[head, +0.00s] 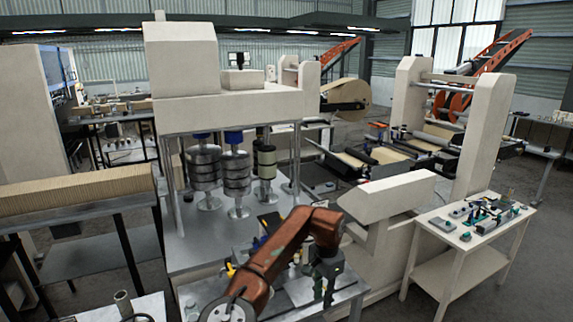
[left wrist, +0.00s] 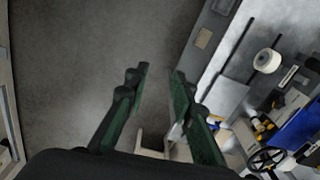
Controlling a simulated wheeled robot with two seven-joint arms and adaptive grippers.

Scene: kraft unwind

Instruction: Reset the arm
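My left arm (head: 283,254), brown-orange, comes in from the bottom of the head view and bends over the front of the machine table. Its dark gripper (head: 325,284) hangs pointing down near the table's right front corner. In the left wrist view the two green-black fingers (left wrist: 160,76) are spread apart with nothing between them, and grey floor shows beyond. My right gripper is not in view.
The machine table (head: 190,258) carries metal roller stacks (head: 237,178) and small tools. A white side table (head: 465,240) with several parts stands at the right. The wrist view shows a white roll (left wrist: 267,61) and a blue item (left wrist: 303,127). Open floor lies at far right.

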